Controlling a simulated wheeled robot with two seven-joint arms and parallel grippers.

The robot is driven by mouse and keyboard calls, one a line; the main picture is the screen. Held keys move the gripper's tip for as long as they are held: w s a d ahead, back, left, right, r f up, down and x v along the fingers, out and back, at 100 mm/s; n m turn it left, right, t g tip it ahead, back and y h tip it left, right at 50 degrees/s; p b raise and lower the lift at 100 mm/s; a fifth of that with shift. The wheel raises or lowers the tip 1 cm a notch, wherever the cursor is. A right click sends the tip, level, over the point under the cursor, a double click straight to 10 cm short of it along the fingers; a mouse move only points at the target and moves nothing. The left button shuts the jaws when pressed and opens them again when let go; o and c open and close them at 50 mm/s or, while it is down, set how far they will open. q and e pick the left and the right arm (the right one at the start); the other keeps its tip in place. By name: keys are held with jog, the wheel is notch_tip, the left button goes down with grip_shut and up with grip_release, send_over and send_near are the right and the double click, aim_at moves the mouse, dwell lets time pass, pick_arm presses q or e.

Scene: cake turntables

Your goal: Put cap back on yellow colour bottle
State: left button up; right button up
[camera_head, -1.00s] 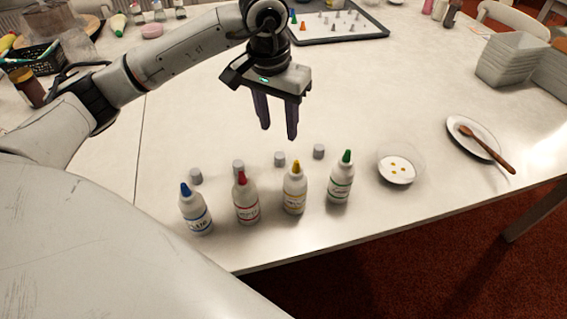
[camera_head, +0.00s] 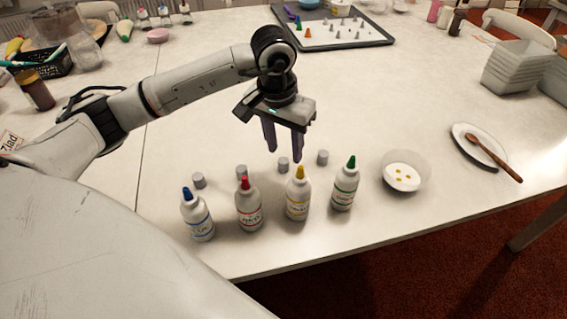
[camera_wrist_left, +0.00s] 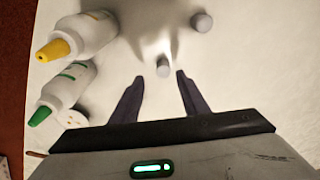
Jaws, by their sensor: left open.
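The yellow-tipped bottle (camera_head: 298,207) stands upright and uncapped in a row with blue-, red- and green-tipped bottles. It also shows at the upper left of the left wrist view (camera_wrist_left: 88,35). A small grey cap (camera_head: 283,165) stands on the table behind it, one of several in a row. My left gripper (camera_head: 285,154) is open and empty, pointing down, with its fingertips close to this cap in the head view. In the left wrist view a grey cap (camera_wrist_left: 163,66) lies just beyond the open fingertips. My right gripper is not in view.
The green-tipped bottle (camera_head: 345,190) stands right of the yellow one, the red-tipped bottle (camera_head: 249,210) left of it. A white bowl (camera_head: 402,177) with yellow dots and a plate with a wooden spoon (camera_head: 490,155) are further right. The table behind the caps is mostly clear.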

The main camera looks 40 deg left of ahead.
aim_at(284, 161)
pick_arm(q)
jog(key=shift+w+a+f, duration=0.15)
jog(key=shift+a+f, duration=0.05)
jog(key=shift+f, duration=1.1)
jog(key=shift+w+a+f, duration=0.15)
jog(key=shift+f, duration=1.15)
jog(key=shift+c, duration=0.3)
grip_shut()
